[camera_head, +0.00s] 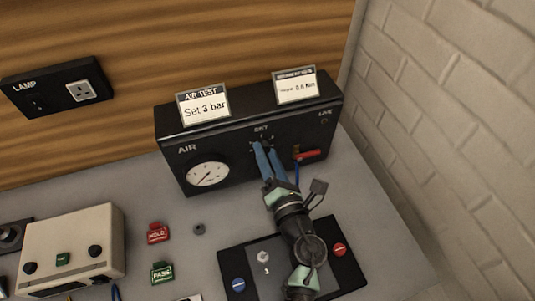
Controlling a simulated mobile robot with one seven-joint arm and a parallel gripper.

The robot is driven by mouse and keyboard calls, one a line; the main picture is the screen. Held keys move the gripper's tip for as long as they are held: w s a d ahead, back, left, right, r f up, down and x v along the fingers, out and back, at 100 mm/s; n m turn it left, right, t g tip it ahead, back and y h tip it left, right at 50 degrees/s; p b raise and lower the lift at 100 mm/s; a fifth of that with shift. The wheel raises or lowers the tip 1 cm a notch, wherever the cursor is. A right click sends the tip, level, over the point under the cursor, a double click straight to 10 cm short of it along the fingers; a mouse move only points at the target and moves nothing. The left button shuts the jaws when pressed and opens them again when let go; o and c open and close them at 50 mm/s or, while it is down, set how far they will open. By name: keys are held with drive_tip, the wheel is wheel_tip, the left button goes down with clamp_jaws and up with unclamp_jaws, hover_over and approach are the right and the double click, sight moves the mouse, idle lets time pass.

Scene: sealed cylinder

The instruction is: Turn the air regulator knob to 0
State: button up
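The black air panel (230,163) stands against the wooden wall, with a white round gauge (208,175) under the word AIR. The gauge needle is too small to read. My gripper (264,146) has its two blue fingers reaching up to the panel face just below the SET marking (261,129). The fingertips lie at the place of the regulator knob, side by side with a narrow gap. They hide most or all of the knob, so its pointer and setting cannot be read. I cannot tell whether the fingers grip it.
Cards reading "Set 3 bar" (203,106) and another (296,86) stand on top. A black fixture (235,258), red HOLD block (158,233) and green PASS block (162,273) are nearer.

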drive_tip(key=shift+o, duration=1.2)
drive_tip(key=b+v, duration=0.2)
drive_tip(key=v, duration=1.1)
